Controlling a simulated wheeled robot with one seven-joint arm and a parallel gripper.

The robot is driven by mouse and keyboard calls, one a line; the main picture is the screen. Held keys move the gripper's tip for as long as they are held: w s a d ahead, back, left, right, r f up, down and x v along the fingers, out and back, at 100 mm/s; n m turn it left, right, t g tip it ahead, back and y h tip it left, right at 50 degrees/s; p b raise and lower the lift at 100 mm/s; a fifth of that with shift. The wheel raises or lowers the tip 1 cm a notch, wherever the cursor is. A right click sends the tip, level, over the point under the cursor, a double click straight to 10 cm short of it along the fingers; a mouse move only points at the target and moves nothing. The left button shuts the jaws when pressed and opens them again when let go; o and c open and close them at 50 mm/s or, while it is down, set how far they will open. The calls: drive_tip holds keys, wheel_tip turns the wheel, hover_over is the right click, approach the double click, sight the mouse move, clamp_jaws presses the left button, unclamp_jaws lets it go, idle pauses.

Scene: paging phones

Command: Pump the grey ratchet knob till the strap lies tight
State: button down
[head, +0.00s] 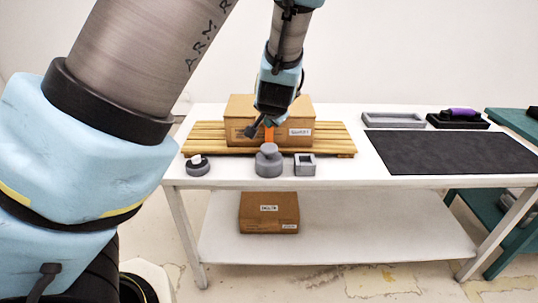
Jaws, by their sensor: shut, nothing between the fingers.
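The grey ratchet knob (267,149) is a round cap on a wider grey base at the table's front edge. The orange strap (269,134) shows as a short upright strip against the front of a cardboard box (240,106), just behind the knob. How tight the strap lies cannot be told, as my gripper hides its upper part. My gripper (268,122) is shut and empty, pointing down above the knob and in front of the box. It looks apart from the knob.
The box stands on a slatted wooden pallet (335,139) on the white table (350,176). A small grey round part (198,168) and a square grey block (305,165) flank the knob. A dark mat (450,152), grey tray (393,120) and purple-handled tool (460,113) lie right.

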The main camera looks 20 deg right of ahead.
sight(268, 146)
drive_tip(key=shift+f+b, duration=1.45)
drive_tip(key=shift+f, duration=0.95)
drive_tip(key=shift+f, duration=0.1)
drive_tip(key=shift+f, duration=0.3)
drive_tip(key=shift+f+b, duration=0.8)
drive_tip(key=shift+f, duration=0.3)
idle(1.1)
drive_tip(key=shift+r, duration=0.1)
drive_tip(key=shift+r+p, duration=1.4)
drive_tip(key=shift+p, duration=0.15)
drive_tip(key=shift+r, duration=0.1)
wheel_tip(268, 146, up, 5)
drive_tip(key=p, duration=0.5)
